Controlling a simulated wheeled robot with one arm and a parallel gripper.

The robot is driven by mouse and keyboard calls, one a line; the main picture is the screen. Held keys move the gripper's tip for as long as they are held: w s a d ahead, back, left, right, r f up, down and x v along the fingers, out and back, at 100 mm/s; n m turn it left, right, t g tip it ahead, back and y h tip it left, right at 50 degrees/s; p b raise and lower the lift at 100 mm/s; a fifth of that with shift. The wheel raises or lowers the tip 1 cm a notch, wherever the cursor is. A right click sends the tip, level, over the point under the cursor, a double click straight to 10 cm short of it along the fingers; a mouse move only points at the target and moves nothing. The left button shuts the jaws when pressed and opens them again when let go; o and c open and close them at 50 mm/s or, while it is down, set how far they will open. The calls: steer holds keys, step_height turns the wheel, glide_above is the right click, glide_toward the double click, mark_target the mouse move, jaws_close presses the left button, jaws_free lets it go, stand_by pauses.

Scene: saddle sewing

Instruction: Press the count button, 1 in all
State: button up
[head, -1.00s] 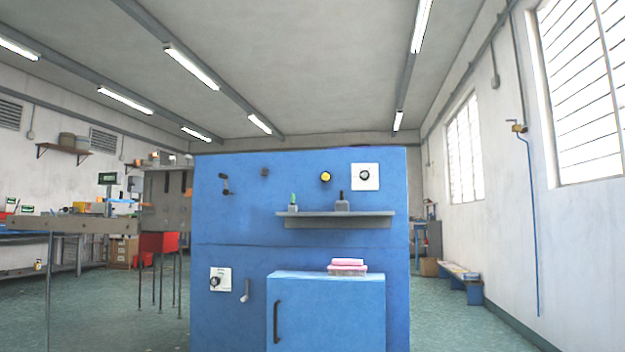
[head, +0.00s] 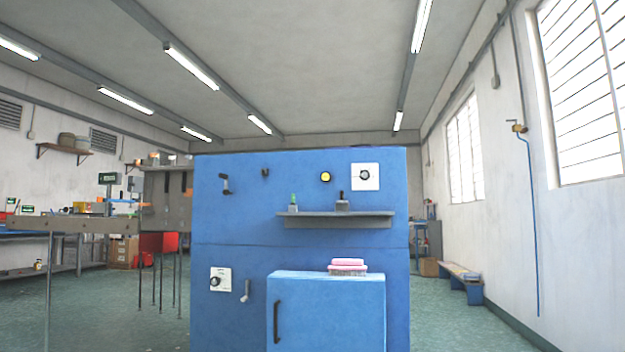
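My gripper is not in view.
A grey shelf (head: 336,221) with small items juts out below the yellow button. A blue cabinet (head: 330,312) stands out low in front, with a pink-topped box (head: 347,267) on it. A workbench (head: 80,225) is at left. Floor is open at right.

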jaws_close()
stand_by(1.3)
